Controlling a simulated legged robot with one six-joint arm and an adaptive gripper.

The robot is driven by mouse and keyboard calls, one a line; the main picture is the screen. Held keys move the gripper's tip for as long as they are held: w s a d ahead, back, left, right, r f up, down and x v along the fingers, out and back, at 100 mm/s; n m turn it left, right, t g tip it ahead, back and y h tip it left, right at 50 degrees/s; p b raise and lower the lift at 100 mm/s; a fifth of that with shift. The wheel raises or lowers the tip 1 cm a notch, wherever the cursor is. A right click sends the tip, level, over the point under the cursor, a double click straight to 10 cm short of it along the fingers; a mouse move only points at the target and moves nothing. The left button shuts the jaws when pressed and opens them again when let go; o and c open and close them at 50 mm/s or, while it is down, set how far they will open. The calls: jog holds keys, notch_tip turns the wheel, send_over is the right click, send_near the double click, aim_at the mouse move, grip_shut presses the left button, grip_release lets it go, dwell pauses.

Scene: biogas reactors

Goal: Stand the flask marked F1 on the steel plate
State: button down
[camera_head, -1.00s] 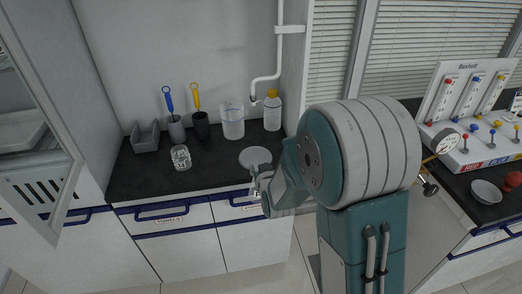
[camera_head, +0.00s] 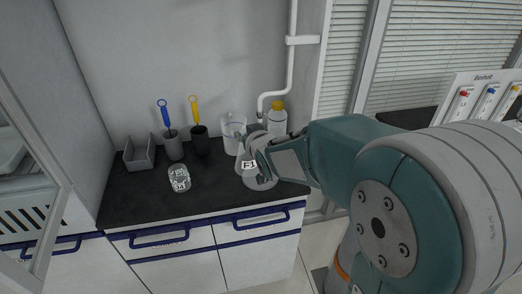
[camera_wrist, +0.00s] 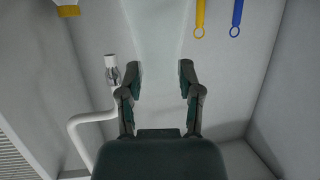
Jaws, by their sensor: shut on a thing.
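In the head view, my gripper (camera_head: 254,142) is shut on a clear conical flask (camera_head: 248,165) with a white label. The flask looks roughly upright, and the label is too small to read surely. The round grey steel plate (camera_head: 266,185) is directly below it on the dark counter, mostly hidden by the flask and gripper. I cannot tell whether the flask base touches the plate. In the wrist view, my gripper's fingers (camera_wrist: 162,72) stand on either side of pale, see-through glass.
A labelled glass vessel (camera_head: 179,179) stands left on the counter (camera_head: 140,205). The front-left counter is free.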

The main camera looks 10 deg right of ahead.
jog(key=w+d+f, duration=0.4)
jog(key=w+f, duration=0.2)
jog(key=f, duration=0.4)
jog(key=shift+d+f, duration=0.2)
jog(key=shift+d, duration=0.2)
jog(key=shift+w+d+f, duration=0.1)
jog(key=shift+c, duration=1.4)
grip_release()
jog(key=shift+d, duration=0.1)
